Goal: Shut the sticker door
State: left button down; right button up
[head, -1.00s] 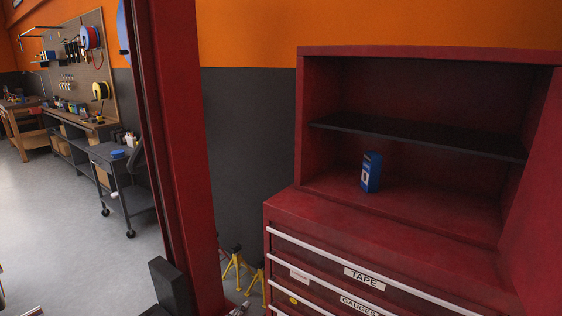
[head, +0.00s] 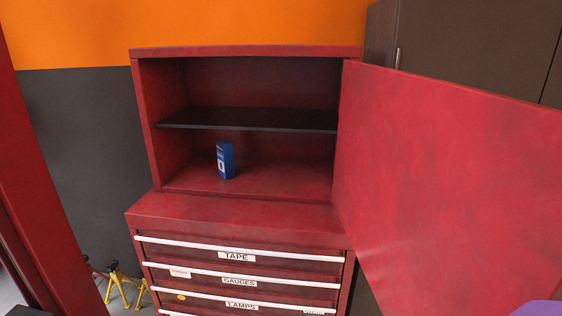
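A red cabinet door (head: 440,180) stands wide open, hinged at the right side of the red upper cabinet (head: 245,53). It swings out toward me and fills much of the right of the head view. I see no sticker on the face that shows; its other face is hidden. Neither of my grippers is in view.
Below are red drawers labelled TAPE (head: 237,257), GAUGES and LAMPS, all looking shut. A red post (head: 30,190) stands at the left, with yellow stands (head: 119,282) behind it. A dark cabinet (head: 470,45) is behind the door. A purple shape (head: 538,308) shows at the bottom right corner.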

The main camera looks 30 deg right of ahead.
aim_at(447, 196)
jog(key=k+l, duration=0.1)
jog(key=l, duration=0.35)
jog(key=k+l+z, duration=0.1)
jog(key=l, duration=0.35)
jog(key=k+l, duration=0.1)
jog(key=l, duration=0.35)
jog(key=k+l+z, duration=0.1)
jog(key=l, duration=0.35)
